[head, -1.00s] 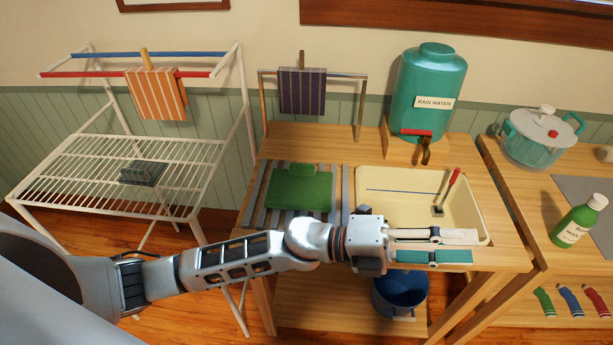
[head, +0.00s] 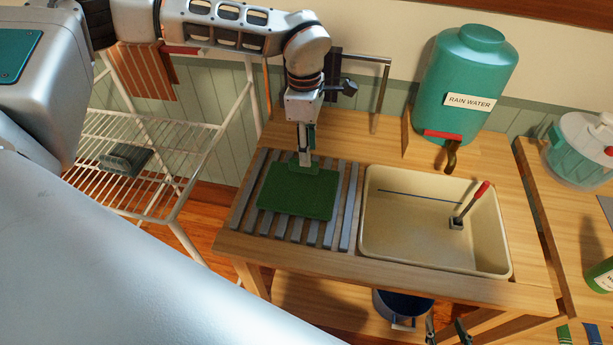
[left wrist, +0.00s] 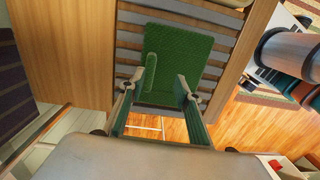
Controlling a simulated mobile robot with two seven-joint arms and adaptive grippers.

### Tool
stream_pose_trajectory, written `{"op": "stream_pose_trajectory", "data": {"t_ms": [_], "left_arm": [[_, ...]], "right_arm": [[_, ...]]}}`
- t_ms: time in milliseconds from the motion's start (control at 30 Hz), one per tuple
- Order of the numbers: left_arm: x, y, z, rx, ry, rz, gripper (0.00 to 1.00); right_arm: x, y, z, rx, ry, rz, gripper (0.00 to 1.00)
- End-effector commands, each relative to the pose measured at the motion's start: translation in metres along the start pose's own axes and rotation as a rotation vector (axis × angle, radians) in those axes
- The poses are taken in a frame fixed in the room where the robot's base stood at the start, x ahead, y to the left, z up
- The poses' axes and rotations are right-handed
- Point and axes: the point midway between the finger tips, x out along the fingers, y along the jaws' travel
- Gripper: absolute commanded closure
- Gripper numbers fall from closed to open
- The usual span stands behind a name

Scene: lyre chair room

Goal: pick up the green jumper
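The green jumper (head: 298,195) lies folded flat on the grey slatted rack (head: 343,215), left of the sink. It has a narrow raised part at the end toward the wall. My left gripper (head: 306,160) points down over that end. In the left wrist view the left gripper (left wrist: 157,82) is open, with its two fingers apart on either side of the raised part of the jumper (left wrist: 185,50). I cannot tell whether the fingers touch it. My right gripper (head: 447,330) shows only its fingertips at the bottom edge, apart and empty.
A cream sink (head: 410,235) with a red-handled brush (head: 470,205) is right of the rack. A green water tank (head: 460,75) stands behind it. A white drying rack (head: 150,190) holding a folded grey-green cloth (head: 125,158) is at left. A blue pot (head: 400,305) sits below.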

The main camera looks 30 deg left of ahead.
Motion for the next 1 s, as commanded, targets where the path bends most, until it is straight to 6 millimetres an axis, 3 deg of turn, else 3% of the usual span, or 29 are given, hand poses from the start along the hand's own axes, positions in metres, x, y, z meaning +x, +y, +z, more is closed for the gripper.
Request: {"op": "stream_pose_trajectory", "data": {"t_ms": [100, 200, 700, 1000], "left_arm": [[-0.007, 0.012, -0.016, -0.007, 0.04, 0.032, 0.67], [0.0, 0.014, -0.02, -0.008, 0.05, 0.036, 0.67], [0.06, 0.015, -0.019, -0.009, 0.047, 0.035, 0.67], [0.068, 0.016, -0.019, -0.01, 0.045, 0.037, 0.67]], "right_arm": [[0.0, 0.0, 0.001, -0.001, -0.001, 0.0, 0.6], [-0.001, 0.0, 0.0, -0.002, -0.001, 0.0, 0.6], [-0.006, 0.001, -0.003, -0.002, -0.007, -0.002, 0.6], [-0.006, 0.001, -0.004, -0.002, -0.007, -0.002, 0.6]]}}
